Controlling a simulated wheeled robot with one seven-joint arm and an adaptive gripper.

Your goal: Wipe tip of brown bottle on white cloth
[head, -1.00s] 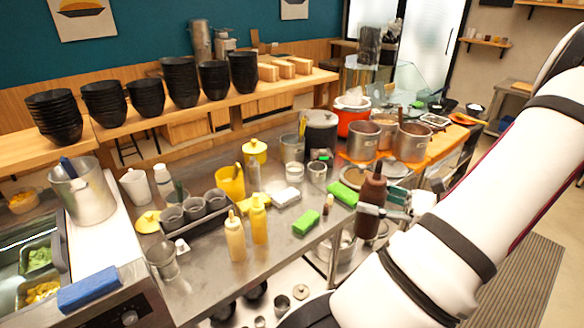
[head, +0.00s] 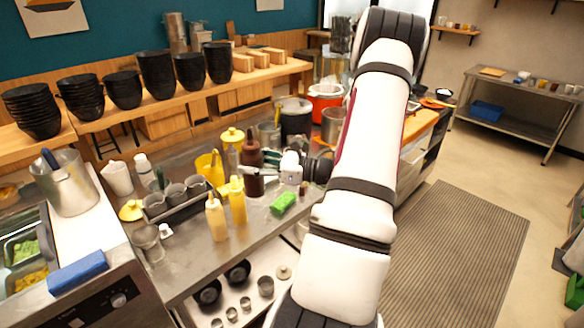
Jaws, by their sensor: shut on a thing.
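The brown bottle (head: 253,183) is upright, tip up, above the steel counter (head: 205,262) behind the yellow squeeze bottles. My gripper (head: 262,170) is shut on its middle, reaching in from the right. I cannot tell whether the base touches the counter. The white cloth is not visible now; it lay on the counter in the earlier view, and the bottle and my gripper now cover about that spot.
A pale yellow bottle (head: 216,219) and a yellow bottle (head: 237,202) stand left of the brown bottle. A green sponge (head: 284,203) lies to the right. A black caddy (head: 180,208) with metal cups is left. My arm hides the right side.

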